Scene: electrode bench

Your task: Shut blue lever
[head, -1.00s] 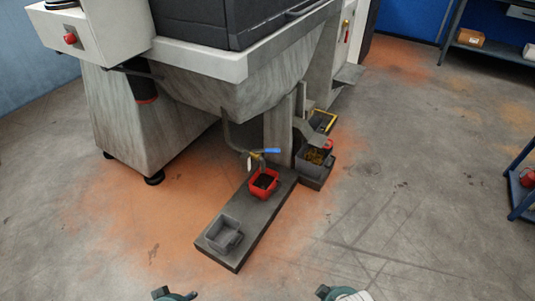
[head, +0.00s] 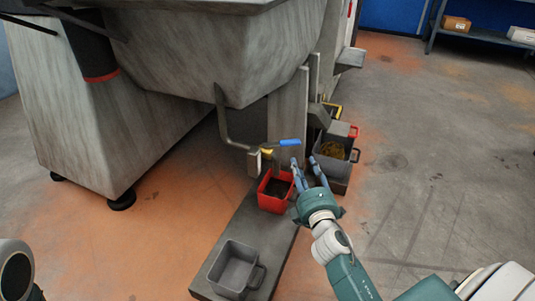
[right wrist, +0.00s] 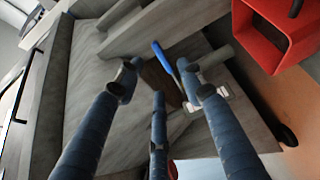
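The blue lever (head: 289,142) sticks out to the right from the valve (head: 266,152) on the bent drain pipe, above a red bin (head: 275,191). It looks about level. In the right wrist view the blue lever (right wrist: 164,59) lies just beyond the fingertips, between them. My right gripper (head: 305,163) is open and empty, with its fingers spread. Its tips are just below and right of the lever's free end in the head view; I cannot tell whether they touch it. My left gripper is not in view.
A grey bin (head: 236,270) stands at the near end of the dark plinth (head: 272,262). Another grey bin (head: 334,160) with yellowish contents is behind my right gripper. The machine's hopper (head: 225,50) hangs over the pipe. The floor at right is open.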

